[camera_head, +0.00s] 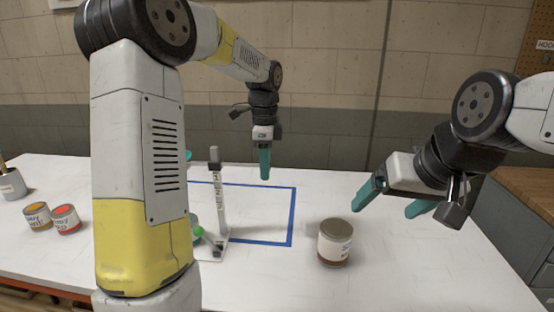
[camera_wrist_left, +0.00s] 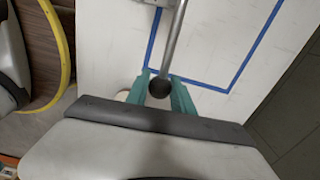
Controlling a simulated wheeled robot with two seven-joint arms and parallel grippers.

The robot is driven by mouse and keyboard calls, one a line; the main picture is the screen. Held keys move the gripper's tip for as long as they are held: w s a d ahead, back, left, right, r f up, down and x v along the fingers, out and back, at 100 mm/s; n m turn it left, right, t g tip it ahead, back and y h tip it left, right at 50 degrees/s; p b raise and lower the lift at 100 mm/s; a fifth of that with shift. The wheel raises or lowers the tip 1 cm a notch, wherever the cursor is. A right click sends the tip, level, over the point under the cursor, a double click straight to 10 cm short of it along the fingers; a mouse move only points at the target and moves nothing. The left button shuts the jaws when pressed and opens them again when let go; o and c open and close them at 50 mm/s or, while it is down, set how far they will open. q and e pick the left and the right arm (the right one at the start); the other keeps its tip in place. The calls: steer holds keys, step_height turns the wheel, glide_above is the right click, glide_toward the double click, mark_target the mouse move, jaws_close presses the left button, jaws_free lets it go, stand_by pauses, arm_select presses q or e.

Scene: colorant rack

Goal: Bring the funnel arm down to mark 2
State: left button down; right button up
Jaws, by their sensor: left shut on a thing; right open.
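A stand with a pale upright post (camera_head: 221,203) carries dark marks too small to read. A dark block (camera_head: 214,166) sits near its top, and a green knob (camera_head: 198,231) is low beside it. Teal parts (camera_head: 188,155) show partly behind my left arm; whether they are the funnel I cannot tell. My left gripper (camera_head: 264,176) points down, right of the post. In the left wrist view its fingers (camera_wrist_left: 160,92) are shut on a dark round knob (camera_wrist_left: 160,88) at the end of a metal rod (camera_wrist_left: 174,40). My right gripper (camera_head: 388,203) is open and empty above the table's right side.
A labelled can (camera_head: 335,247) stands on the white table right of the blue tape outline (camera_head: 291,220). Two small cans, yellow (camera_head: 38,217) and red (camera_head: 66,219), and a cup (camera_head: 12,186) stand at the left. The table's right front is clear.

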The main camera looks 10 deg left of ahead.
arm_select(q)
steer(key=shift+f, duration=2.05)
steer(key=shift+f, duration=1)
steer(key=c, duration=1)
jaws_free()
